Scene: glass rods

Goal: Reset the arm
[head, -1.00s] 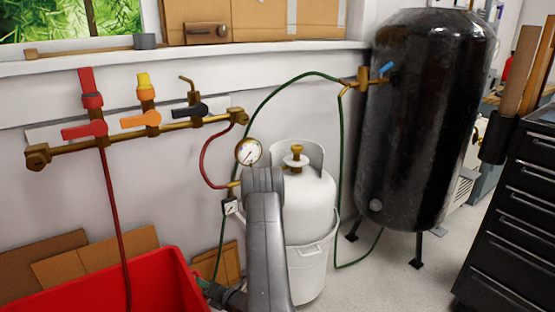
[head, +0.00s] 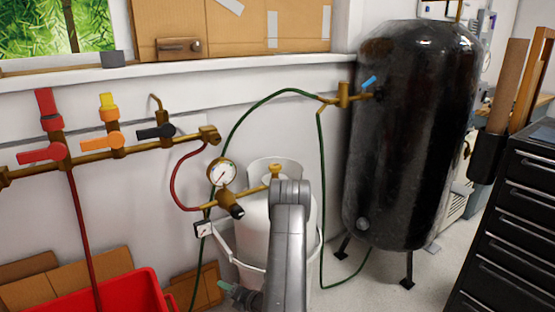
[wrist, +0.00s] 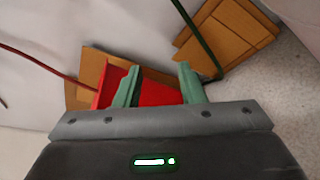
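My arm (head: 285,250) rises from the bottom edge in the head view, in front of the white gas cylinder (head: 253,225). My gripper (head: 226,287) shows only in part at its lower left, with a green fingertip. In the wrist view my gripper (wrist: 157,85) has its two green fingers apart with nothing between them. Beyond the fingers lie the red bin (wrist: 155,94) and cardboard.
A pipe manifold with red, orange and black valves (head: 157,130) runs along the wall. A pressure gauge (head: 222,172) and hoses hang beside the cylinder. A black tank (head: 410,140) and a black drawer cabinet (head: 515,220) stand at right. Floor shows between them.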

